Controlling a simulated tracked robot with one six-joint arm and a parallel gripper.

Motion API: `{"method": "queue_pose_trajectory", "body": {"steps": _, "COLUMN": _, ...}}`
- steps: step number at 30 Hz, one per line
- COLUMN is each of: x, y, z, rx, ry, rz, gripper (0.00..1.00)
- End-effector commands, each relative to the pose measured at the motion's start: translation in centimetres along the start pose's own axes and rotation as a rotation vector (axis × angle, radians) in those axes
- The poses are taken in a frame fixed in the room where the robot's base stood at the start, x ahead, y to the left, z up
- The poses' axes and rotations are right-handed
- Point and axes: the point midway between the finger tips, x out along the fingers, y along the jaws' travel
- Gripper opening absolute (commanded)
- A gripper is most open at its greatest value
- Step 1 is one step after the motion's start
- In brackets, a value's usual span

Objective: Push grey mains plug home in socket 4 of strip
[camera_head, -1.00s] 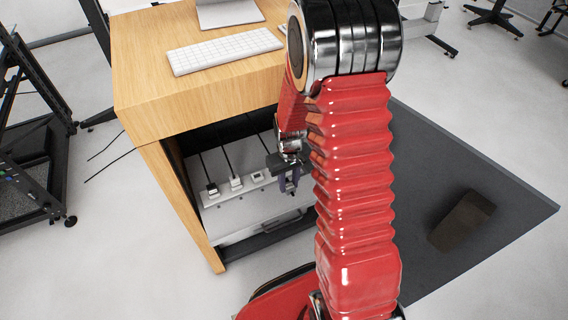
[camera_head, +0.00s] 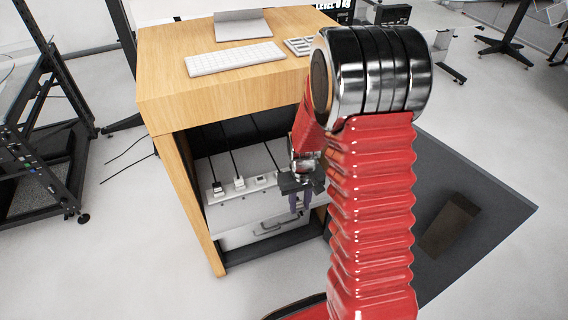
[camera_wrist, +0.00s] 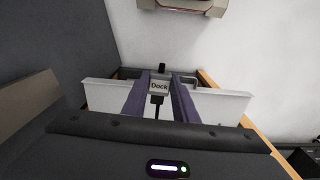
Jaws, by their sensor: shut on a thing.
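My gripper (camera_head: 300,201) is in front of the desk's open shelf, at the right end of the white socket strip (camera_head: 229,192). In the wrist view its two purple fingers (camera_wrist: 159,80) are shut on a small grey plug (camera_wrist: 159,88) labelled "Dock", with a dark cable end below it. Several plugs with black cables stand on the strip: the left one (camera_head: 218,188), the middle one (camera_head: 240,184) and the right one (camera_head: 261,180). Socket 4 cannot be made out; my gripper and arm cover the strip's right side. The held plug appears apart from the strip.
The wooden desk (camera_head: 160,105) bears a white keyboard (camera_head: 235,58). Its side panel (camera_head: 190,205) bounds the opening on the left. A white drawer front with a handle (camera_head: 267,228) lies below the strip. A black rack (camera_head: 40,150) stands at the left.

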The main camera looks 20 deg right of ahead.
Motion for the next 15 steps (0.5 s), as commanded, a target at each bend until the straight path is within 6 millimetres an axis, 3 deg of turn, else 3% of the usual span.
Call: {"method": "queue_pose_trajectory", "body": {"steps": 15, "x": -7.5, "y": -2.0, "z": -4.4, "rx": 0.035, "ry": -0.012, "rz": -0.001, "gripper": 0.0}}
